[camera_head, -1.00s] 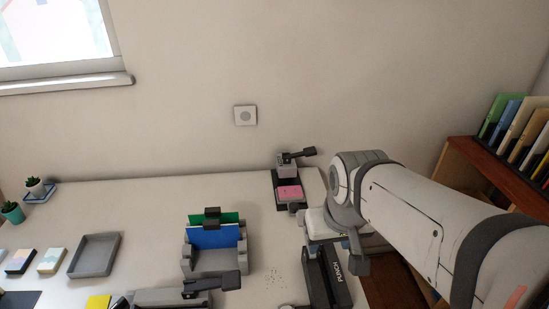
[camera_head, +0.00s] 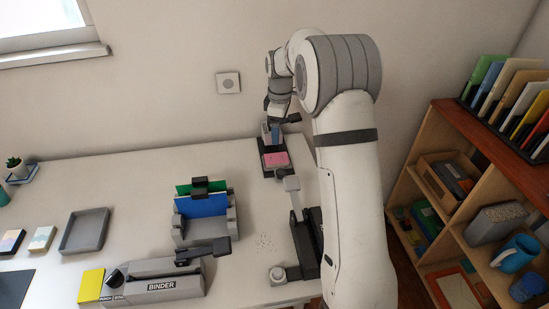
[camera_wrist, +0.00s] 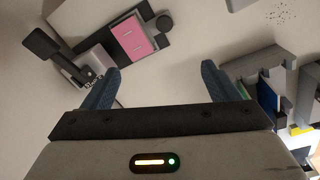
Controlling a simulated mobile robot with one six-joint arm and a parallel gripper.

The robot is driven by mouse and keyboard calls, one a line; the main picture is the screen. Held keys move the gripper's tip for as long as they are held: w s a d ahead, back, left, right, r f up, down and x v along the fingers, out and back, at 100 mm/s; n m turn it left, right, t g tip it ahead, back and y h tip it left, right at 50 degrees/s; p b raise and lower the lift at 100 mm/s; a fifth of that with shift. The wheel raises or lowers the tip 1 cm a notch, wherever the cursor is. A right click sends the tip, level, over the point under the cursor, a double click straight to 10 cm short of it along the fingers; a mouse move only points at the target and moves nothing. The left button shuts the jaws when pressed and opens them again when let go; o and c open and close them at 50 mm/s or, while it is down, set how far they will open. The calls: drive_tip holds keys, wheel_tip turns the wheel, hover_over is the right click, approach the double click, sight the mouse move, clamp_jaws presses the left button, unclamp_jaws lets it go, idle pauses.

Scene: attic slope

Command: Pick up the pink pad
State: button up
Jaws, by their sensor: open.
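The pink pad (camera_head: 276,159) lies on a dark device with a grey block and lever, near the back right of the white desk. In the wrist view the pink pad (camera_wrist: 132,38) shows at the upper left, beyond the left finger, on its dark base. My gripper (camera_wrist: 160,70) is open and empty, its two blue fingers apart. The pad is not between them. In the head view my gripper (camera_head: 271,133) is near the device's rear end, small and partly merged with it, so its height above it is unclear.
The device's lever (camera_wrist: 40,42) sticks out at the left in the wrist view. A grey holder (camera_head: 220,228) with green and blue folders stands left of the pad. A black punch (camera_head: 303,245) is in front. The wall is close behind; a bookcase (camera_head: 440,190) stands right.

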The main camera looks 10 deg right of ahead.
sight(277, 158)
drive_tip(key=w+f+n, duration=0.1)
drive_tip(key=w+f, duration=0.1)
drive_tip(key=f, duration=0.2)
drive_tip(key=w+f+n, duration=0.2)
drive_tip(key=w+f, duration=0.1)
drive_tip(key=w+f+n, duration=0.1)
drive_tip(key=w+f, duration=0.2)
drive_tip(key=f, duration=0.1)
drive_tip(key=shift+a+f+g, duration=0.25)
drive_tip(key=shift+f+g, duration=0.1)
drive_tip(key=shift+g, duration=0.05)
drive_tip(key=shift+n, duration=0.3)
drive_tip(key=f+p, duration=0.1)
drive_tip(key=f, duration=0.2)
drive_tip(key=d+f+p, duration=0.1)
drive_tip(key=f, duration=0.3)
drive_tip(key=shift+d, duration=0.15)
drive_tip(key=shift+f, duration=0.35)
drive_tip(key=c, duration=1.2)
drive_tip(key=shift+o, duration=0.2)
drive_tip(key=shift+r, duration=0.1)
